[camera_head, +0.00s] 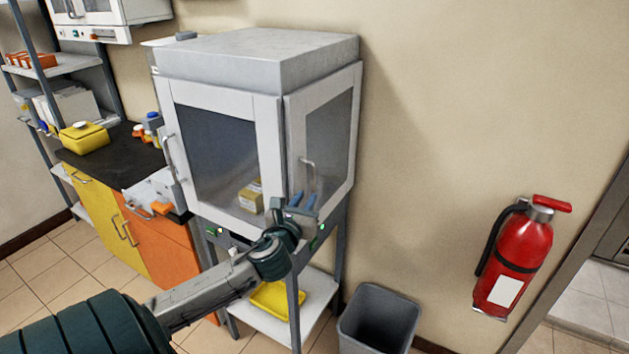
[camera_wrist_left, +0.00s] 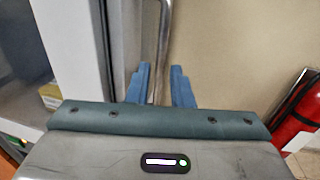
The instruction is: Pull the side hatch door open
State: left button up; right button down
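The side hatch door (camera_head: 345,118) is a white-framed glazed panel on the right side of the grey-white cabinet (camera_head: 262,62). It looks flush with the cabinet. Its metal bar handle (camera_head: 303,163) stands upright near the door's front edge; the handle also shows in the left wrist view (camera_wrist_left: 163,35). My left gripper (camera_head: 302,200) is open, its blue fingers at the lower end of the handle. In the left wrist view the handle lines up with the gap between the fingertips (camera_wrist_left: 160,82), and no firm grip shows. My right gripper is not in view.
A yellow box (camera_head: 251,195) shows behind the cabinet's glass. A grey bin (camera_head: 378,318) stands on the floor right of the cabinet stand. A red fire extinguisher (camera_head: 517,258) is farther right by the wall. A counter (camera_head: 110,158) stands left. The wall space right of the hatch is clear.

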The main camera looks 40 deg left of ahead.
aim_at(312, 189)
pick_arm(q)
jog(key=p+x, duration=0.1)
jog(key=x, duration=0.5)
jog(key=shift+w+a+r+p, duration=0.1)
jog(key=shift+w+p, duration=0.05)
jog(key=shift+p, duration=0.25)
jog(key=shift+w+a, duration=0.25)
jog(key=shift+w, duration=0.4)
grip_shut()
